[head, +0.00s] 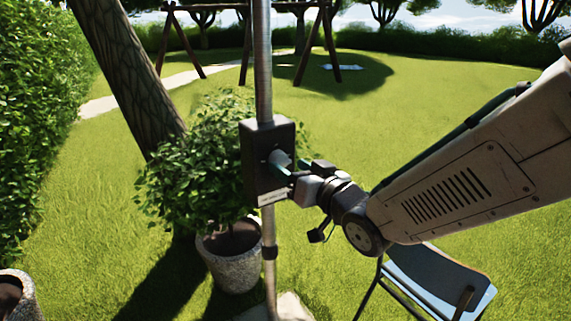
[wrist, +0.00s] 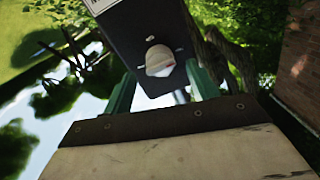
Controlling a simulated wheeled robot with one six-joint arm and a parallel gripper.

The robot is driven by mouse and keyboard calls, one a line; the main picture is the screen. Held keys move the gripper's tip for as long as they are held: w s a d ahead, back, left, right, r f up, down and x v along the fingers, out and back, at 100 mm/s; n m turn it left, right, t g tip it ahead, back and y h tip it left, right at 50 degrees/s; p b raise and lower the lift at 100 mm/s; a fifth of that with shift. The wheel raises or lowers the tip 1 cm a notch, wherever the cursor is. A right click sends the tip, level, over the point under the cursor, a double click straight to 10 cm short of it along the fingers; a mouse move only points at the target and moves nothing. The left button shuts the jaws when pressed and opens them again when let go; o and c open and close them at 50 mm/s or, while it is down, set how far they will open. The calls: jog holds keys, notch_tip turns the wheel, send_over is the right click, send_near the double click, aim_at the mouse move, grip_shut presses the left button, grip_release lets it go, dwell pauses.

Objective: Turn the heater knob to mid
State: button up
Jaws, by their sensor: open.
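The heater's control box (head: 266,150) is a dark box fixed on a metal pole (head: 263,60), in the middle of the head view. Its pale round knob (head: 279,158) sticks out of the face toward my gripper. My gripper (head: 292,168) is at the box's right side, with its green fingers reaching to the knob. In the wrist view the knob (wrist: 160,60) shows between the two green fingers of my gripper (wrist: 161,85), which stand apart on either side. I cannot tell whether either finger touches it. A pale label (head: 272,197) is at the box's lower edge.
A leafy bush in a stone pot (head: 233,260) stands behind and left of the pole. A folding chair (head: 440,280) is at the lower right, below my arm. A leaning tree trunk (head: 125,70) is at the left. Open lawn lies to the right.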

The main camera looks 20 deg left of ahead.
aim_at(280, 161)
jog(key=shift+x, duration=1.45)
jog(key=c, duration=0.9)
jog(key=shift+n, duration=0.3)
